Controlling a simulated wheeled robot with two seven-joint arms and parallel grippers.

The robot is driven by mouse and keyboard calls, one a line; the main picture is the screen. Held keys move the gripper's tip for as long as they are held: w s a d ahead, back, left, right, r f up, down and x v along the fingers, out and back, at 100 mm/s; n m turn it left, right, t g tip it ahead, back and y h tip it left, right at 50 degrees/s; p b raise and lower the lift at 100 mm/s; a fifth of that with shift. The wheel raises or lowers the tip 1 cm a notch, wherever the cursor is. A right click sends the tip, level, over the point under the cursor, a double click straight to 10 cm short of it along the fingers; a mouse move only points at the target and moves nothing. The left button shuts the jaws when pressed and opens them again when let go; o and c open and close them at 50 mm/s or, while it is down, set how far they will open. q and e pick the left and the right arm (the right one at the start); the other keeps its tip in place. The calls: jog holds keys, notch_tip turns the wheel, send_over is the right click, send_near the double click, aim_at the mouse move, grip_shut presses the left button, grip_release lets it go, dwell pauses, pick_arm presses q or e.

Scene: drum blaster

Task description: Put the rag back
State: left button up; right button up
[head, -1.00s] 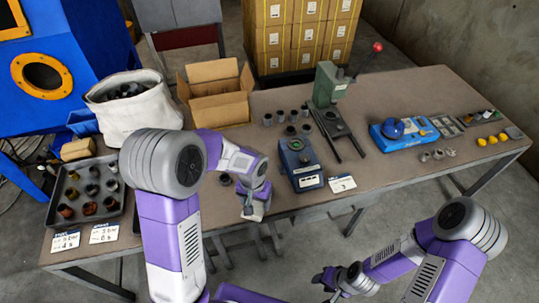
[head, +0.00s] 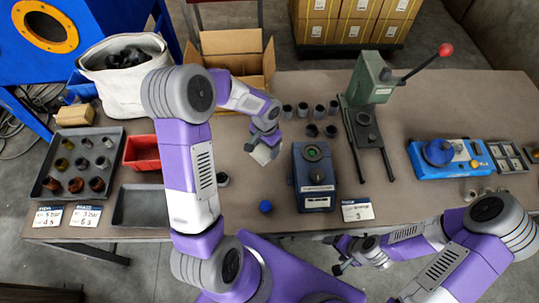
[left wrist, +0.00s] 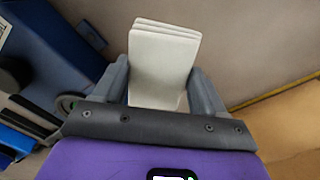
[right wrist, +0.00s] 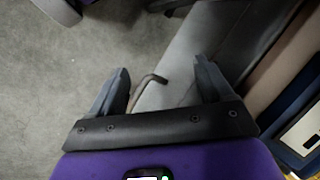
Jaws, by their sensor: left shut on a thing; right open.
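The rag is a pale, folded, layered cloth (left wrist: 163,62), held upright between the fingers of my left gripper (left wrist: 163,95). In the head view the rag (head: 262,154) hangs under my left gripper (head: 266,141), above the table, left of the blue gauge device and in front of the open cardboard box. My left gripper is shut on the rag. My right gripper (head: 343,253) is open and empty, low by the table's front edge. In the right wrist view its fingers (right wrist: 165,85) are apart, with floor and a grey beam behind them.
The blue gauge device (head: 315,178) and green press (head: 368,110) stand to the right. The cardboard box (head: 234,52), white sack (head: 125,70), red bin (head: 142,153), grey tray (head: 140,207) and parts tray (head: 112,147) are around the left side. A blue cap (head: 265,206) lies near the front edge.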

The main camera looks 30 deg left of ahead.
aim_at(265, 149)
pick_arm(q)
jog(key=f, duration=0.3)
jog(key=shift+s, duration=0.25)
jog(key=shift+w+f+b, duration=0.1)
jog(key=shift+f+b, duration=0.55)
jog(key=shift+f, duration=1.5)
jog(key=shift+f, duration=0.15)
jog(key=o, duration=0.9)
jog(key=shift+o, duration=0.2)
jog(key=shift+r, duration=0.25)
notch_tip(265, 149, up, 12)
jog(key=p, duration=0.2)
jog(key=shift+p, duration=0.3)
